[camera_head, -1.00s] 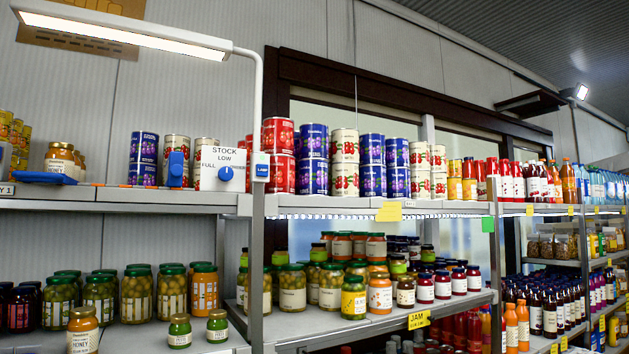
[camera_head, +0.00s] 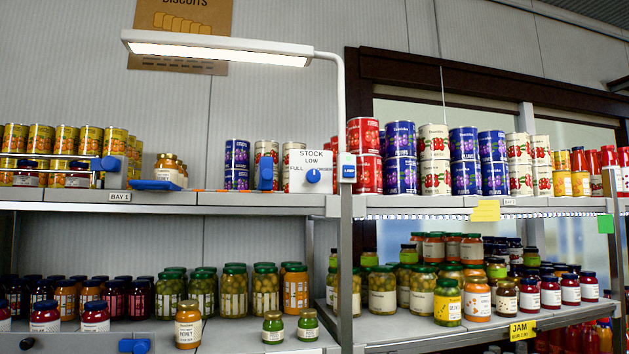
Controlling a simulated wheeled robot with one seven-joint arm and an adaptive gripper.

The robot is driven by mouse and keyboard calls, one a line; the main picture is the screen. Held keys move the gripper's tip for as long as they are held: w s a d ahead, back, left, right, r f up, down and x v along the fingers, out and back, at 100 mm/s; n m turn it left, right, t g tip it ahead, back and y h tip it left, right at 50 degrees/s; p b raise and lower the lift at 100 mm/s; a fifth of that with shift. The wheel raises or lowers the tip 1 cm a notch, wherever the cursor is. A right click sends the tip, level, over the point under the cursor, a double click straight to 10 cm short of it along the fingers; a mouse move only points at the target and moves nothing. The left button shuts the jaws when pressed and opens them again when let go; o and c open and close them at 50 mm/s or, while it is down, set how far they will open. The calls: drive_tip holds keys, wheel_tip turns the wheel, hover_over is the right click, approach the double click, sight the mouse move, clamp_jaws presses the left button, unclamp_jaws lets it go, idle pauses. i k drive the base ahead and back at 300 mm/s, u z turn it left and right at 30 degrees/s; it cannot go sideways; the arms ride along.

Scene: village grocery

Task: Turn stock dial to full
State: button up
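The stock dial is a round blue knob (camera_head: 313,176) on a white panel (camera_head: 297,182), which stands on the upper shelf left of the white lamp post. The panel reads STOCK at its top, LOW above the knob and FULL to the left of it. The knob's small pointer appears to face up, toward LOW. My gripper is not in view, so nothing of mine is seen touching the dial.
A blue lever (camera_head: 265,177) stands left of the panel, and a blue tray (camera_head: 154,185) lies further left. Cans (camera_head: 400,160) crowd the shelf right of the post. A lamp (camera_head: 217,48) overhangs the shelf. Jars (camera_head: 187,322) fill the lower shelf.

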sight(313, 176)
drive_tip(key=z, duration=1.7)
drive_tip(key=i, duration=0.8)
drive_tip(key=u, duration=2.1)
